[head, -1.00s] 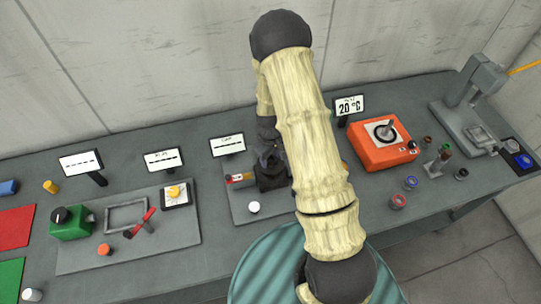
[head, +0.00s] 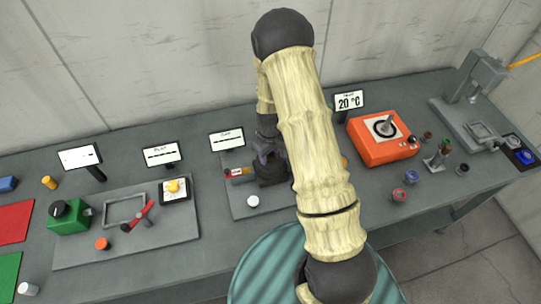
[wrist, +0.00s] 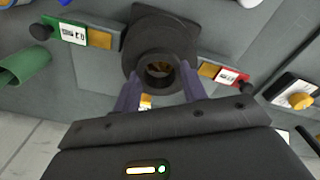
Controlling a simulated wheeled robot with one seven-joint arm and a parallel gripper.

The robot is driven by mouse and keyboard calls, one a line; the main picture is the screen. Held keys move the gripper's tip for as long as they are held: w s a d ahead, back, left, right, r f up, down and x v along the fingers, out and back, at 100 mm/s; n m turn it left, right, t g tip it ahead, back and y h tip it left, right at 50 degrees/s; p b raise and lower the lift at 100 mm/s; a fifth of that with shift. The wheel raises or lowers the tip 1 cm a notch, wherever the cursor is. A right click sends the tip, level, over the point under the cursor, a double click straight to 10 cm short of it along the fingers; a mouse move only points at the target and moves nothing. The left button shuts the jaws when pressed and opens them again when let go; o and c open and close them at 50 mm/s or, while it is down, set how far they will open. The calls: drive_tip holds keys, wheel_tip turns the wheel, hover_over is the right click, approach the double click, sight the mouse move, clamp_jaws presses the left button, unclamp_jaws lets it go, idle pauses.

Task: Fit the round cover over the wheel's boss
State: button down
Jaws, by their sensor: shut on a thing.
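My gripper (wrist: 158,98) points at a black block (wrist: 188,32) with a dark round ring-shaped piece (wrist: 158,54) at its front. Its two purple fingers are shut on the sides of this piece. A brownish part shows inside the hole. I cannot tell whether the piece is the round cover or part of the block, nor which part is the wheel's boss. In the head view my gripper (head: 266,150) is small and dark, beside my arm, at the middle panel. A white round cap (head: 252,201) lies in front of it on that panel.
Green (wrist: 72,32) and red (wrist: 228,76) labelled pieces flank the block. Left stand a green box (head: 68,218), a red bar handle (head: 138,217) and an orange cap (head: 102,243). Right are an orange box (head: 383,137), several small cylinders and a grey press (head: 470,90).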

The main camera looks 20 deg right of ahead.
drive_tip(key=f, duration=0.1)
drive_tip(key=s+f, duration=0.1)
drive_tip(key=shift+s+d+f, duration=0.15)
drive_tip(key=shift+d+f, duration=0.05)
drive_tip(key=shift+f, duration=0.15)
drive_tip(key=c, duration=0.9)
unclamp_jaws()
drive_tip(key=shift+o, duration=1)
drive_tip(key=shift+w+r+p, duration=0.3)
drive_tip(key=shift+r+p, duration=0.25)
drive_tip(key=shift+r, duration=0.15)
drive_tip(key=shift+w+r+p, duration=0.75)
drive_tip(key=shift+r+p, duration=0.2)
drive_tip(key=shift+r, duration=0.15)
drive_tip(key=r+p, duration=0.1)
drive_tip(key=r, duration=0.1)
drive_tip(key=r+p, duration=0.1)
drive_tip(key=s+r+p, duration=0.1)
drive_tip(key=r, duration=0.1)
drive_tip(key=shift+a+r, duration=0.1)
drive_tip(key=shift+r, duration=0.25)
drive_tip(key=shift+s+r+p, duration=0.1)
drive_tip(key=shift+r+p, duration=0.25)
drive_tip(key=shift+r, duration=0.3)
drive_tip(key=shift+a, duration=0.1)
